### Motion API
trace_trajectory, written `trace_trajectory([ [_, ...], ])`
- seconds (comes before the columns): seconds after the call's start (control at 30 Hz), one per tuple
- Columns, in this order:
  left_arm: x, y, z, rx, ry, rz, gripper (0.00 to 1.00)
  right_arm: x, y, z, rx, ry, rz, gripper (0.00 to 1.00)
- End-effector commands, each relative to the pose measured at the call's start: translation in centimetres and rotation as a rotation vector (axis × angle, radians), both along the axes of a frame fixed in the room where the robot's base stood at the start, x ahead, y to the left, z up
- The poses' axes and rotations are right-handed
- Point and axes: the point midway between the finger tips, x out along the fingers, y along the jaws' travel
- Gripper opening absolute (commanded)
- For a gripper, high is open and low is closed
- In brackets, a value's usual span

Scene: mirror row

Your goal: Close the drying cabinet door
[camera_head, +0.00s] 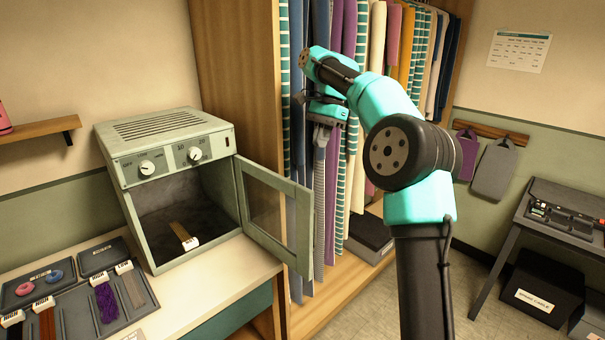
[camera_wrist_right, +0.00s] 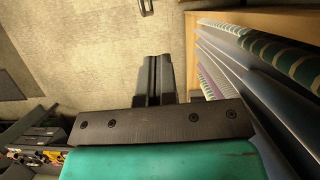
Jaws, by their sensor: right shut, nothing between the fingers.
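The drying cabinet (camera_head: 170,180) is a pale green box with two dials, standing on the counter at the left in the head view. Its door (camera_head: 272,212) is hinged at the right side and stands wide open, swung out toward the front right. A small tan strip with a white tag (camera_head: 184,237) lies inside on the cabinet floor. My right gripper (camera_head: 322,128) is right of the door, in front of the hanging fabrics, and apart from the door. In the right wrist view the gripper (camera_wrist_right: 153,78) is shut and empty, over the floor. My left gripper is not in view.
Hanging fabrics (camera_head: 360,190) fill the open wardrobe behind my right arm. Trays with tagged samples (camera_head: 75,305) lie on the counter left of the cabinet. A dark table (camera_head: 560,215) and black bins (camera_head: 535,285) stand at the right.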

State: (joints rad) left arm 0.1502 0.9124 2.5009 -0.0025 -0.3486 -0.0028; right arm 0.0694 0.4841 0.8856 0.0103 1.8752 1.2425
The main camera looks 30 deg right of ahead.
Motion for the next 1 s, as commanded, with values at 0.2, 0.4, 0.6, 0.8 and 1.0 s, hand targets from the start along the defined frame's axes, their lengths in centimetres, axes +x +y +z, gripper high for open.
trace_trajectory([
  [0.2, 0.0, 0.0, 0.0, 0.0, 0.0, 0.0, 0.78, -0.3, 0.9, -2.2, 0.0, 0.003, 0.001, 0.0],
  [0.4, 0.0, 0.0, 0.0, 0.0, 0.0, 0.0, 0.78, -0.6, 1.8, -4.5, 0.0, 0.003, 0.001, 0.0],
  [0.6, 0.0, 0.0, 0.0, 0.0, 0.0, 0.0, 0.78, -0.9, 2.7, -7.1, 0.0, 0.003, 0.001, 0.0],
  [0.8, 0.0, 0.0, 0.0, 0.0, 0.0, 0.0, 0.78, -1.6, 5.3, -7.5, 0.0, 0.0, 0.003, 0.0],
  [1.0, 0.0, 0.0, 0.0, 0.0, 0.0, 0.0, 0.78, -1.9, 6.7, -7.6, 0.0, 0.001, 0.001, 0.0],
])
